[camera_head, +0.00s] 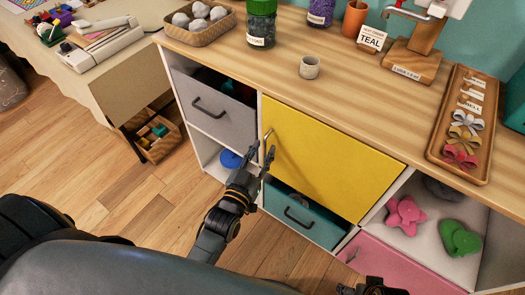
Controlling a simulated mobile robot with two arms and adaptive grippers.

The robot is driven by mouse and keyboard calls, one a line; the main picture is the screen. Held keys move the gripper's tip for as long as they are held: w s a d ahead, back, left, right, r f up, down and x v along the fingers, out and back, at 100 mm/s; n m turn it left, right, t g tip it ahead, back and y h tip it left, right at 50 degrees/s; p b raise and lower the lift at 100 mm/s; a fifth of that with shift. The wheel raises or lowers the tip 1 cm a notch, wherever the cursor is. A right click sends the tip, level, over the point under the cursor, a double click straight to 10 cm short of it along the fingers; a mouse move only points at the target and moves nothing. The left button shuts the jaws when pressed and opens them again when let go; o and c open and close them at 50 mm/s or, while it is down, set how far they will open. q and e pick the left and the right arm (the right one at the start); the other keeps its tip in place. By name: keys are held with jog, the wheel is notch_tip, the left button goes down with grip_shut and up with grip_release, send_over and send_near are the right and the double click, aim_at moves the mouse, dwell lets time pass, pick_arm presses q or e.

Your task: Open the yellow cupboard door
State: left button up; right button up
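The yellow cupboard door (327,160) is in the middle of the cabinet front, below the wooden worktop, and looks closed. Its small metal handle (268,134) is upright near the door's upper left edge. My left gripper (262,151) is just below the handle, at the door's left edge. Its two fingers point up and stand apart, with nothing seen between them. I cannot tell whether a fingertip touches the handle or door. Only part of my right gripper (372,286) shows at the bottom edge, and its fingers are not clear.
A grey drawer (215,108) is left of the door, a teal drawer (305,213) below it, and a pink drawer (395,268) lower right. An open shelf holds pink and green plush pieces. Wooden floor (110,180) is clear at left.

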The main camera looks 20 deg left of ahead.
pick_arm(q)
jog(key=shift+w, duration=0.25)
grip_shut()
jog(key=shift+s, duration=0.1)
